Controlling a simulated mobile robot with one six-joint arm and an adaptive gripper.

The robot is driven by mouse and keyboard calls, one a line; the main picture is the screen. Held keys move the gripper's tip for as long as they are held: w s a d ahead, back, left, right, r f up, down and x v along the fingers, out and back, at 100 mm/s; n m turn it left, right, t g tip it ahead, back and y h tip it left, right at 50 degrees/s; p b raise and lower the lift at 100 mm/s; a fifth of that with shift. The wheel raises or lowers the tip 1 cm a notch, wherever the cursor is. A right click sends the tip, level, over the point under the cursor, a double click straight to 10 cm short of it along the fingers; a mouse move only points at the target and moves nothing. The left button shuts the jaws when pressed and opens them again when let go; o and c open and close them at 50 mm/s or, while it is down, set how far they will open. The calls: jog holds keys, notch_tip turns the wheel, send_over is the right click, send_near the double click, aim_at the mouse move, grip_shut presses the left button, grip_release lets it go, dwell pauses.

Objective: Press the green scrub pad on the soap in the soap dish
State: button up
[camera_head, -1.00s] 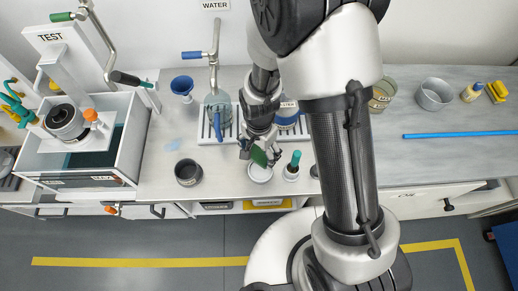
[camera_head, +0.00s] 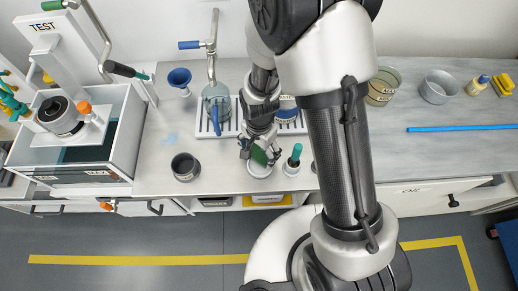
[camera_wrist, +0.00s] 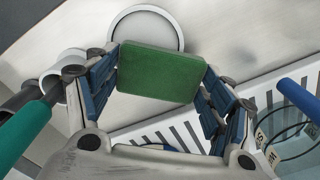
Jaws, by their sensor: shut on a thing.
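The green scrub pad (camera_head: 259,155) is held in my gripper (camera_head: 261,151) above the bench. The wrist view shows the pad (camera_wrist: 160,72) flat between the two blue-padded fingers (camera_wrist: 158,78), which are shut on its side edges. The soap dish (camera_head: 259,172) is a small white round dish at the bench's front edge, just below the pad in the head view. In the wrist view the dish (camera_wrist: 122,33) is partly hidden behind the pad. I cannot make out the soap from the dish's pale inside, nor tell whether the pad touches it.
A teal-handled brush in a white holder (camera_head: 291,169) stands close right of the dish. A dark cup (camera_head: 185,167) stands to its left. Behind are a white slotted rack (camera_head: 205,127) and a blue-handled jug (camera_head: 216,98).

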aim_at(259, 153)
jog(key=shift+s+f+b, duration=0.1)
jog(key=shift+f+b, duration=0.35)
jog(key=shift+f, duration=0.15)
dwell(1.3)
jog(key=shift+r+p, duration=2.8)
jog(key=shift+r, duration=0.8)
